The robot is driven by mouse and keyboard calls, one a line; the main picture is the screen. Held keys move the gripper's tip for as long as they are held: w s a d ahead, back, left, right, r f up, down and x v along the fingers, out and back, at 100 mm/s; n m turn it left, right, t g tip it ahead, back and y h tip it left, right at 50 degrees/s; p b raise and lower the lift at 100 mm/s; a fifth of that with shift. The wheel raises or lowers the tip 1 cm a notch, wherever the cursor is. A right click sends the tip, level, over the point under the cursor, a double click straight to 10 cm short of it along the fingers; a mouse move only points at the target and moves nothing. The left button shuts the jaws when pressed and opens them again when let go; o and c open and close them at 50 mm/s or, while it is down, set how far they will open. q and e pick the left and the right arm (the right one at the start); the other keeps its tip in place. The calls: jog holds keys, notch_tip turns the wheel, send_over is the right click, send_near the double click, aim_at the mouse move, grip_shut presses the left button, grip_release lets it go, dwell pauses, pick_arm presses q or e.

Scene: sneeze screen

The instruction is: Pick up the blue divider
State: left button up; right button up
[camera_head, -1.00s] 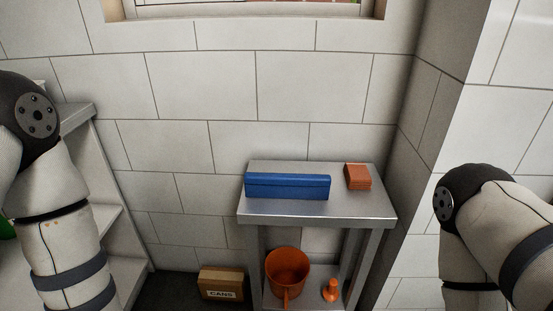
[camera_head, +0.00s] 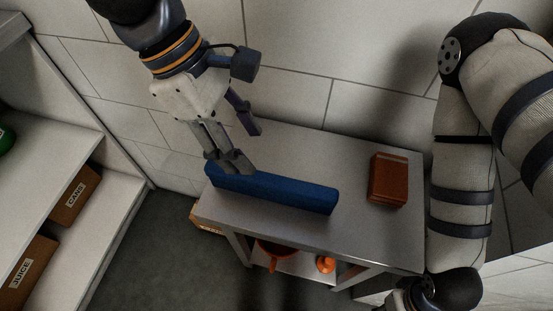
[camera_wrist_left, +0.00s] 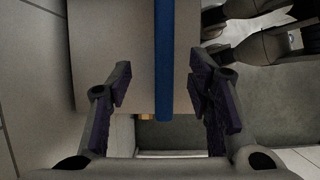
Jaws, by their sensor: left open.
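The blue divider (camera_head: 275,188) is a long, narrow block lying along the front left of a grey metal table (camera_head: 345,225). My left gripper (camera_head: 243,147) is above the divider's left part, pointing down with its fingers apart. In the left wrist view the divider (camera_wrist_left: 164,60) runs upright between the two open fingers (camera_wrist_left: 160,88), with a gap on each side. I cannot tell how far above it the fingertips are. My right arm hangs at the right of the head view. Dark parts that look like my right gripper (camera_wrist_left: 228,32) show at the top right of the wrist view.
A reddish-brown block (camera_head: 388,180) sits at the right of the tabletop. An orange bucket (camera_head: 278,252) and a small orange object (camera_head: 325,264) are on the lower shelf. Shelves with boxes (camera_head: 74,196) stand at the left. A tiled wall is behind the table.

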aim_at(265, 178)
pick_arm(q)
jog(key=x, duration=0.3)
jog(key=b+x, duration=0.1)
jog(key=x, duration=0.3)
jog(key=b+x, duration=0.1)
jog(key=x, duration=0.3)
jog(key=shift+s+a+f, duration=0.1)
jog(key=shift+s+f, duration=0.1)
jog(key=shift+s, duration=0.2)
pick_arm(e)
jog(key=shift+g, duration=0.6)
jog(key=s+f, duration=0.2)
jog(key=s, duration=0.1)
jog(key=shift+s+a+f, duration=0.1)
jog(key=shift+a+f, duration=0.05)
jog(key=shift+f, duration=0.25)
pick_arm(q)
jog(key=shift+r, duration=0.1)
grip_shut()
